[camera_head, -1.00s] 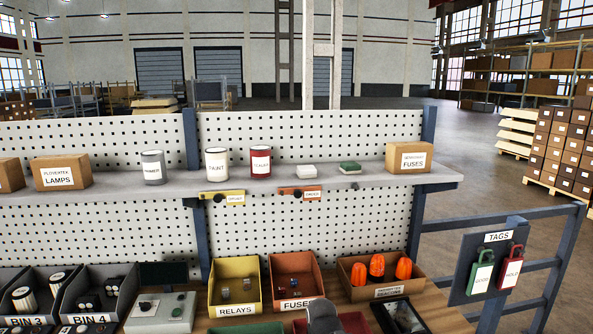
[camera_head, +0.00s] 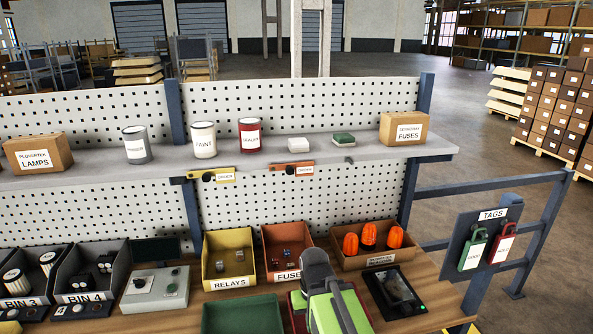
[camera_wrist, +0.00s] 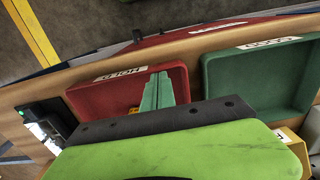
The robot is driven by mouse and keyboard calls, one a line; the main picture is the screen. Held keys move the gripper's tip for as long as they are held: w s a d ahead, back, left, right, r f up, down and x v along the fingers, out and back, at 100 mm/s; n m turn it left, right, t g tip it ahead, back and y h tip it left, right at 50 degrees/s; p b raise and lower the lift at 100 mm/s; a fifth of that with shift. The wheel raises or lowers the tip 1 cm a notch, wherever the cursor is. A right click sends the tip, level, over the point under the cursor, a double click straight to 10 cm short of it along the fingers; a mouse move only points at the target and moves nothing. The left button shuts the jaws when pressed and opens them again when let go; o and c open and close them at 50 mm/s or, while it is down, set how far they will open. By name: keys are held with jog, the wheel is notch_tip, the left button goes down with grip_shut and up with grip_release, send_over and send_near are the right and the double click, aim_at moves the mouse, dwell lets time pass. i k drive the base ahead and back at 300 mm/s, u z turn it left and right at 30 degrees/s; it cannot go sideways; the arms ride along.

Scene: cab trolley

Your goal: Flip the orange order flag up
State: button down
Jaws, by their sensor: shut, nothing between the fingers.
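The orange order flag (camera_head: 291,170) is a flat orange strip with a white label and a dark round knob at its left end. It lies level along the front edge of the shelf (camera_head: 100,177), below the white and green blocks. A similar yellow flag (camera_head: 213,175) lies level to its left. My gripper (camera_wrist: 157,92) is shut and empty, with its pale green fingers over the red tray in the wrist view. In the head view my green and grey arm rises at the bottom centre, well below and apart from the orange flag. The flag is not in the wrist view.
A paint can (camera_head: 204,139), a red can (camera_head: 250,135) and a fuses box (camera_head: 405,129) stand on the shelf. Below are a yellow relays bin (camera_head: 229,283), a fuses bin (camera_head: 270,262) and a beacon box (camera_head: 376,262). The pegboard (camera_head: 300,212) under the flags is clear.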

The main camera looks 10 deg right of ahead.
aim_at(302, 169)
jog(key=k, duration=1.8)
jog(key=u, duration=0.55)
jog(key=i, duration=0.75)
jog(key=u, duration=0.6)
jog(key=i, duration=1.2)
jog(key=z, duration=0.4)
